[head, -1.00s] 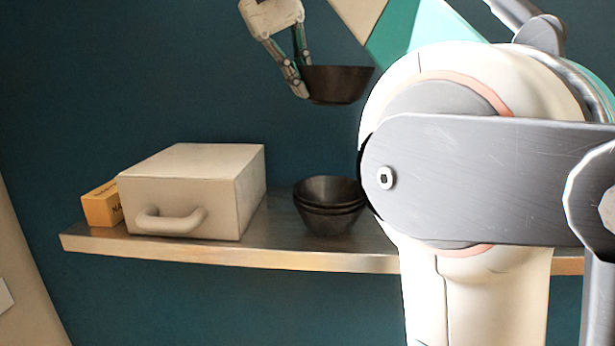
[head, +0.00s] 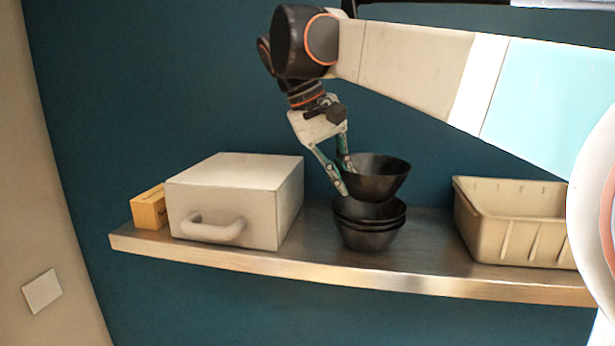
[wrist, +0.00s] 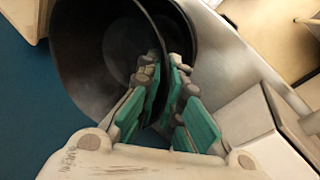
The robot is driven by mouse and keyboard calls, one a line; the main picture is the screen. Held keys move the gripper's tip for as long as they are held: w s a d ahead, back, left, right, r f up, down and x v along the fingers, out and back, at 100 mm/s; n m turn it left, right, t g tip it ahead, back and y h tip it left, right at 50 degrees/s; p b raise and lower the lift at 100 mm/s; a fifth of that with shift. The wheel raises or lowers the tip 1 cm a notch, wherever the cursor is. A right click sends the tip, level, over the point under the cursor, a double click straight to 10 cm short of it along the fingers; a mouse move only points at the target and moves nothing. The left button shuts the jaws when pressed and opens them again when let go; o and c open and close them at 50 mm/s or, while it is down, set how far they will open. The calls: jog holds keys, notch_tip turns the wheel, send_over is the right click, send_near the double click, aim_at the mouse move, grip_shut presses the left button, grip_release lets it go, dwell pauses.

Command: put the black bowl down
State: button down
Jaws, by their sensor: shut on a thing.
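A black bowl (head: 378,180) is held by my gripper (head: 346,182) by its left rim, just above a stack of black bowls (head: 370,234) on the shelf. The held bowl is nearly upright. Its base looks very close to the top of the stack, and I cannot tell whether they touch. In the wrist view the held bowl (wrist: 88,62) fills the upper left, with my gripper's fingers (wrist: 165,88) shut on its wall. The stack is mostly hidden there.
A beige bin (head: 515,228) stands to the right. Bare shelf shows between stack and bin.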

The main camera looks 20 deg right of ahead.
jog(key=shift+s+f, duration=0.1)
jog(key=shift+f, duration=0.35)
jog(key=shift+f, duration=0.45)
jog(key=shift+f+b, duration=0.2)
jog(key=shift+b, duration=0.1)
jog(key=c, duration=1.8)
grip_release()
jog(key=shift+o, duration=0.2)
jog(key=shift+r, duration=0.1)
jog(key=b+v, duration=0.1)
jog(key=v, duration=1.2)
jog(key=shift+d, duration=0.3)
